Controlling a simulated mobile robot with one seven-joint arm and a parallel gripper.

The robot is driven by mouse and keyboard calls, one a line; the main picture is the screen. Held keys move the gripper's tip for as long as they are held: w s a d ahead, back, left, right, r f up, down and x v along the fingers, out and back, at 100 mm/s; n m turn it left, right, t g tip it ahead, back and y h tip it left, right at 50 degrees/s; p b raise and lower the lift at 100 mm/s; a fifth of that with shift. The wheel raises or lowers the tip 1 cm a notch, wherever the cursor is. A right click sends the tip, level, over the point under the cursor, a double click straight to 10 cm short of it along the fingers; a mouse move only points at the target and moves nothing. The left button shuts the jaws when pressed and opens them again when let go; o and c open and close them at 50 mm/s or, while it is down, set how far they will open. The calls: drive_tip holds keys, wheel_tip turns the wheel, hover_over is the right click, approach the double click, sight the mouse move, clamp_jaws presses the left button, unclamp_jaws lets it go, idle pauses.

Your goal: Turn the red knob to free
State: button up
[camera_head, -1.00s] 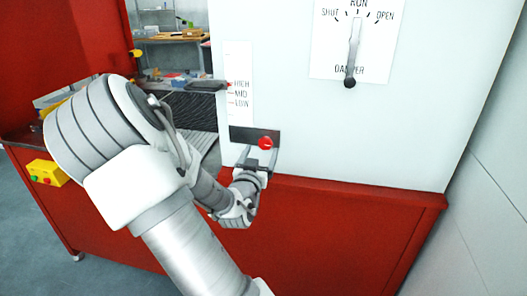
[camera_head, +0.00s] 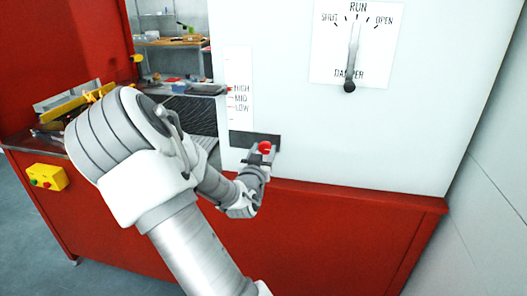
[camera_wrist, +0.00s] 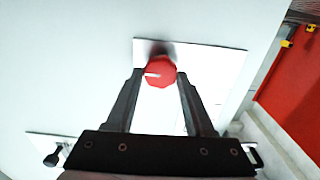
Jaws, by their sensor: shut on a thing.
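My gripper (camera_head: 261,150) is at the knob. In the wrist view the fingers of my gripper (camera_wrist: 160,76) stand on both sides of the knob, shut on it. Any lettering around the knob cannot be read.
A damper lever (camera_head: 352,60) hangs on the panel at upper right, its black ball at the bottom. A red ledge (camera_head: 350,197) runs below the panel. A yellow button box (camera_head: 46,177) and yellow items (camera_head: 92,97) are at left.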

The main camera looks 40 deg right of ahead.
clamp_jaws()
drive_tip(key=shift+n, duration=0.3)
drive_tip(key=n, duration=0.3)
drive_tip(key=shift+a, duration=0.1)
drive_tip(key=n+p, duration=0.1)
drive_tip(key=n, duration=0.3)
drive_tip(key=shift+w+n, duration=0.1)
drive_tip(key=shift+n, duration=0.3)
drive_tip(key=n+p, duration=0.1)
drive_tip(key=n, duration=0.4)
drive_tip(key=shift+a+f, duration=0.1)
drive_tip(key=shift+f+n+p, duration=0.1)
drive_tip(key=shift+n+p, duration=0.3)
drive_tip(key=shift+n, duration=1.9)
